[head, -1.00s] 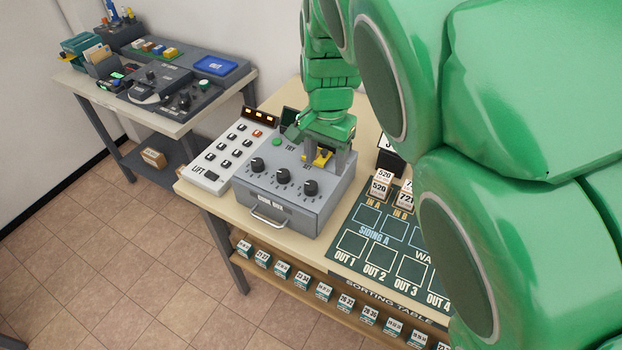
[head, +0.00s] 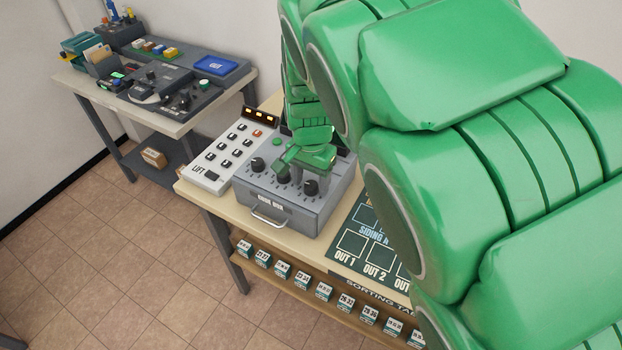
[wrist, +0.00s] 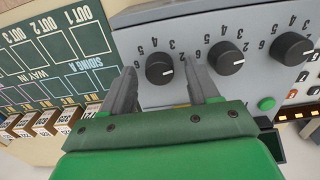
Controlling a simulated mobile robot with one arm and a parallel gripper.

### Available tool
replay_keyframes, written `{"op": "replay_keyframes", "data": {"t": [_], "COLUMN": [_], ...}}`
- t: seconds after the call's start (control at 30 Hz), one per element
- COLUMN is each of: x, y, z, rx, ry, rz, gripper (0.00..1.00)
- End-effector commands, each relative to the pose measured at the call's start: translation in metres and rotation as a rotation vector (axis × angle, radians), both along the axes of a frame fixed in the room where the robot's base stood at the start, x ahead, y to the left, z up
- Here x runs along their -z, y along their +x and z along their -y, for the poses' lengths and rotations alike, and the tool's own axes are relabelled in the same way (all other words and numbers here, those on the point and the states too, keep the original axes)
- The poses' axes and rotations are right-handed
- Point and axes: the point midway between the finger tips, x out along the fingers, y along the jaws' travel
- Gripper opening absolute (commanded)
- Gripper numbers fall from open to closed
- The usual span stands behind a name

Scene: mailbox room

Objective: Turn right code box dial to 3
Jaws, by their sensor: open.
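The code box (head: 298,203) is a grey box with a front handle and three black dials in a row. Its right dial (head: 311,188) is the leftmost dial in the wrist view (wrist: 159,68), where the picture is turned around. A white pointer mark shows on that dial's lower right side in the wrist view; the number it points to I cannot tell. My gripper (head: 309,178) is open above the right dial. In the wrist view its two grey fingers (wrist: 160,80) are on either side of the dial, with gaps; I see no contact.
The middle dial (wrist: 226,57) is close beside one finger. The lift panel (head: 226,152) with buttons is left of the box. The sorting board (head: 352,240) is at right, partly behind my arm. A second table (head: 155,85) stands at back left.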

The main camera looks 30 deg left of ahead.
Motion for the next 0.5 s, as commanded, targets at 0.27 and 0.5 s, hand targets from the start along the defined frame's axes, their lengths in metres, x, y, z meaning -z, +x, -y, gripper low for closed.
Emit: {"op": "replay_keyframes", "data": {"t": [0.27, 0.5], "x": [0.0020, 0.0018], "y": [0.0000, 0.0001], "z": [0.0002, 0.0002], "rx": [0.000, 0.000], "ry": [0.000, 0.000], "rz": [0.001, 0.001], "gripper": [0.60, 0.23]}}
